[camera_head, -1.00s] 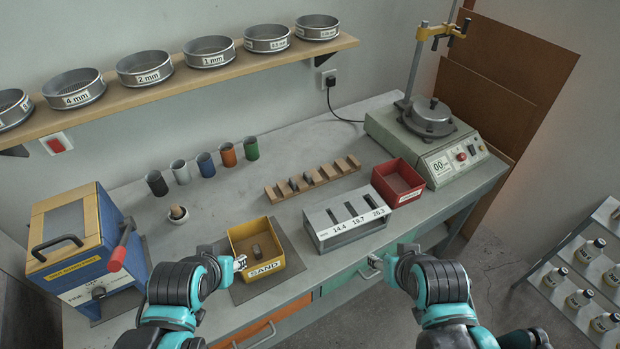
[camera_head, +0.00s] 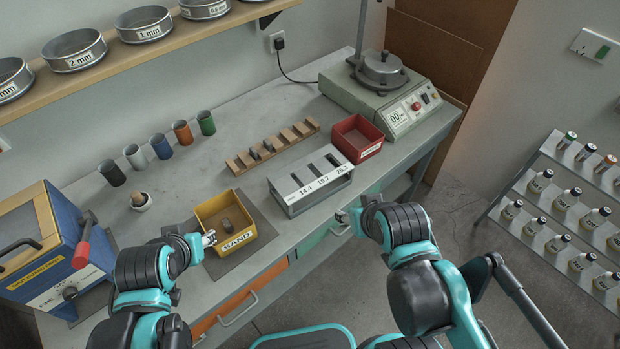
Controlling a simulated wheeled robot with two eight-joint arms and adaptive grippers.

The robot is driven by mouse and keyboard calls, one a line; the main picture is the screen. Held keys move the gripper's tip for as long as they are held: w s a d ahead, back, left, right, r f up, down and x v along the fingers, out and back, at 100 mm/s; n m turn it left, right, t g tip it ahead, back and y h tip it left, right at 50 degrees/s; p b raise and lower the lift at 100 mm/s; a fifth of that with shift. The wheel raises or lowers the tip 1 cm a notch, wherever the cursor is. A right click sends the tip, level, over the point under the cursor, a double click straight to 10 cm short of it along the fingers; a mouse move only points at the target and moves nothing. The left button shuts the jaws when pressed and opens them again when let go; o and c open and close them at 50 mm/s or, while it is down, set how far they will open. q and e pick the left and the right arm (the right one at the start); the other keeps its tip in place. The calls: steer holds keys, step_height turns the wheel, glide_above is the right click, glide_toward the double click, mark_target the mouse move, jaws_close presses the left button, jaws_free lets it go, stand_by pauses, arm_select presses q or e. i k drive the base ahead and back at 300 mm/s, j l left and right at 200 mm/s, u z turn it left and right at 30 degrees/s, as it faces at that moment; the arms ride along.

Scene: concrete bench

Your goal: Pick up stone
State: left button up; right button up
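A small dark brown-grey block, which looks like the stone (camera_head: 228,225), lies in the yellow bin labelled SAND (camera_head: 205,209) on the bench. My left gripper (camera_head: 210,239) is at the bin's front left corner, outside it and apart from the stone; its fingers are too small to tell open from shut. My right gripper (camera_head: 341,222) is in front of the bench edge, below the slotted grey block, with its fingers apart and nothing between them.
A slotted grey block (camera_head: 283,193) marked 14.4, 19.7 and 26.2 stands right of the bin. Behind it are a wooden rack (camera_head: 240,164) and a red bin (camera_head: 372,148). A blue and yellow machine (camera_head: 75,231) stands at left. The bench between cups and rack is clear.

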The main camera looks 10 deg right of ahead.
mark_target(267, 143)
steer(key=i+l+u, duration=0.25)
steer(key=l, duration=0.15)
steer(key=i+l+u, duration=0.1)
steer(key=l+u, duration=0.15)
steer(key=l, duration=0.2)
steer(key=i+l+u, duration=0.1)
steer(key=l+u, duration=0.15)
steer(key=l, duration=0.2)
steer(key=i+l+u, duration=0.1)
steer(key=l+u, duration=0.15)
steer(key=l, duration=0.25)
